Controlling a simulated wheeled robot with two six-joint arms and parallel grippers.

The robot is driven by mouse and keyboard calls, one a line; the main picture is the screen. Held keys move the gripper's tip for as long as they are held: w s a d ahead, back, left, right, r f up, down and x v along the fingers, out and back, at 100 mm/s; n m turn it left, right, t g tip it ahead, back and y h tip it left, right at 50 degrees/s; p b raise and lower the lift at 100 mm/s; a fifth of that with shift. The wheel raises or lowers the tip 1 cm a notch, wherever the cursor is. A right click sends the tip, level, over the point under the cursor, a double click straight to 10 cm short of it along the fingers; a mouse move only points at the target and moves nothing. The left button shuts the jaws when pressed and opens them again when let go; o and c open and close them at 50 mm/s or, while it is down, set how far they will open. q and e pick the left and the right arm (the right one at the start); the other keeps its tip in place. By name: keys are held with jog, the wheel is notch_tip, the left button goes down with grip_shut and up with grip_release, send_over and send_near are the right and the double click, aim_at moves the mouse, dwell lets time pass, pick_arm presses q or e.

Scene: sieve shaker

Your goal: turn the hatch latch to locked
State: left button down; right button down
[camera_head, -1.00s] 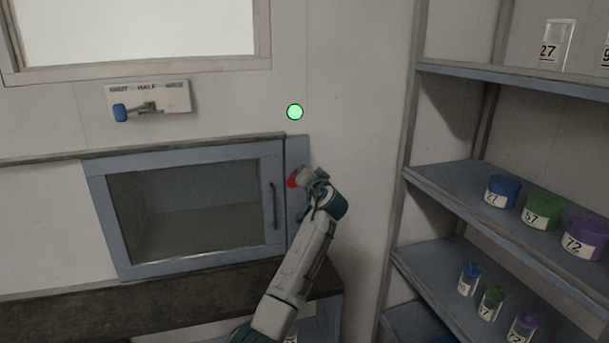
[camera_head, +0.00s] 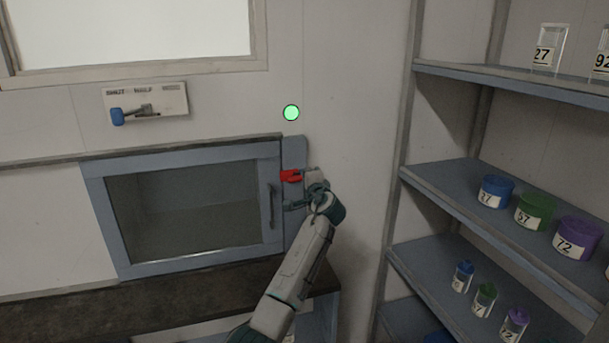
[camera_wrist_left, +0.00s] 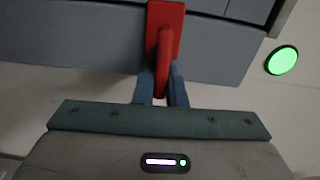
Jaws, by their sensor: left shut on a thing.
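The hatch (camera_head: 180,262) is a blue-grey framed glass door in the wall. It looks closed, with a dark upright pull handle (camera_head: 271,206) on its right side. The red latch (camera_head: 290,176) sits on the post right of the hatch. In the head view its red part lies roughly level across the post. In the left wrist view the red latch (camera_wrist_left: 165,45) reaches down between both fingers. My left gripper (camera_wrist_left: 161,95) is shut on it. The fingertips are partly hidden in the head view. My right gripper is not in view.
A round green light (camera_head: 291,113) is on the wall above the latch. Shelves (camera_head: 500,218) with lidded jars and vials stand at the right. A dark ledge (camera_head: 60,318) runs under the hatch.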

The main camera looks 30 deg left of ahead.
pick_arm(q)
jog(key=shift+f+m, duration=0.2)
jog(key=shift+m, duration=0.1)
dwell(0.4)
jog(key=c, duration=1.5)
grip_release()
jog(key=shift+r, duration=0.1)
jog(key=b+v, duration=0.4)
jog(key=v, duration=0.7)
